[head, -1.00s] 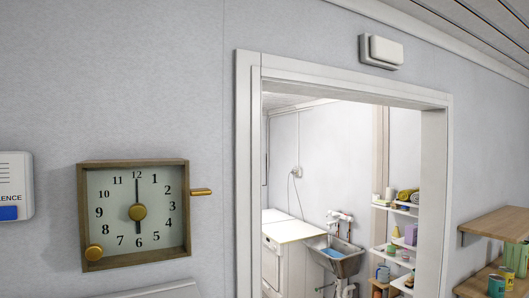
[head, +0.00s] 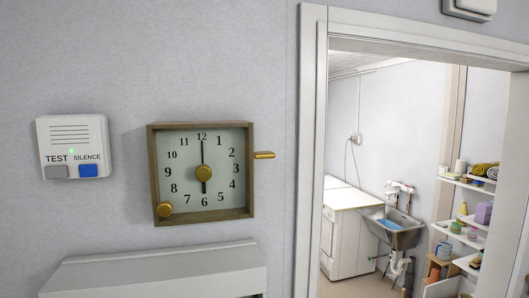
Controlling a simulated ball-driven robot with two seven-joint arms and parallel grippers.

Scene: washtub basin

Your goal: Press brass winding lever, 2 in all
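A square wooden-framed clock (head: 229,173) hangs on the grey wall left of the doorway, its hands pointing to 12 and 6. The brass winding lever (head: 264,155) sticks out level from the right side of its frame. A round brass knob (head: 165,210) sits at the lower left corner of the clock face, and a larger brass hub is at its centre. Neither of my grippers shows in the head view, and nothing touches the lever.
A white alarm box (head: 73,147) with TEST and SILENCE buttons and a green light is left of the clock. A pale box-like top (head: 155,270) juts out below the clock. The doorway frame (head: 309,150) stands to the right, opening onto a room with a basin (head: 400,234), a white cabinet and shelves.

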